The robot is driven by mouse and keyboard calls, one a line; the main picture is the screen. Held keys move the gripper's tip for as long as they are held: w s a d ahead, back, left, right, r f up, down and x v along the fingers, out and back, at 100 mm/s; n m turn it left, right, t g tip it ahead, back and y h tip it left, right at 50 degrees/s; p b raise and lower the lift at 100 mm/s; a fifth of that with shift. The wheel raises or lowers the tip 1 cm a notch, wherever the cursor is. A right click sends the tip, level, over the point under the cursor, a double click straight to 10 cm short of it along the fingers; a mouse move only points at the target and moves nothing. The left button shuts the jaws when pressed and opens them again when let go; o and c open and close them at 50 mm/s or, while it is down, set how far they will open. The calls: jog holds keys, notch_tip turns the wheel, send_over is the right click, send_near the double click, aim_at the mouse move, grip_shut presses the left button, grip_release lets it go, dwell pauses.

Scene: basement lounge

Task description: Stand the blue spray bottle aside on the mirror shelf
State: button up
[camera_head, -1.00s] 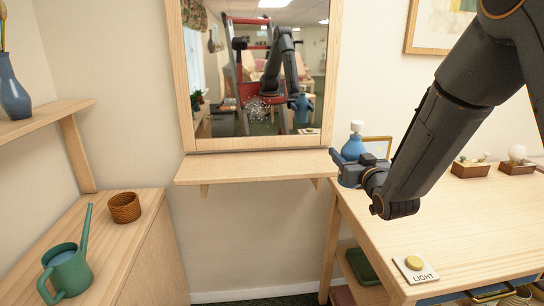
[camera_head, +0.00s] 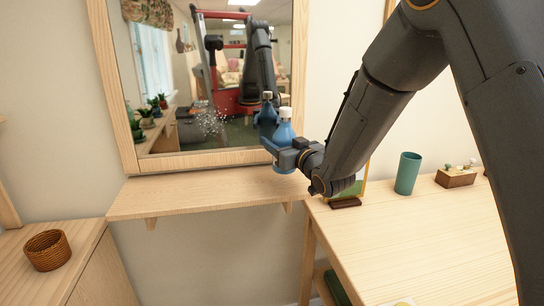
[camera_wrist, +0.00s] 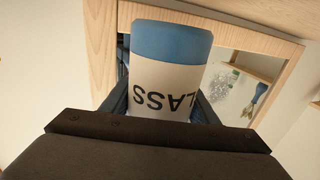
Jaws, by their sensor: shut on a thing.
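The blue spray bottle (camera_head: 285,131) with a white top is upright in my gripper (camera_head: 284,154), at the right end of the mirror shelf. In the wrist view the bottle (camera_wrist: 172,42) shows a pale label with upside-down letters reading "LASS", and dark fingers flank it. The mirror shelf (camera_head: 190,192) is a bare pale wood ledge under the mirror. The bottle's base is close to the shelf's right part; I cannot tell whether it touches. The framed mirror (camera_head: 180,70) reflects the bottle and my arm, and has a speckled white patch on its glass.
At right, a wooden table (camera_head: 430,240) holds a teal cup (camera_head: 408,173), a small planter box (camera_head: 456,177) and a framed picture partly behind my arm. A wicker basket (camera_head: 47,250) sits on the cabinet at left. The shelf's left and middle are clear.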

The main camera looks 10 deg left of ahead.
jog(key=shift+f+p, duration=0.35)
jog(key=shift+f, duration=1.75)
jog(key=shift+f, duration=0.2)
jog(key=o, duration=1.6)
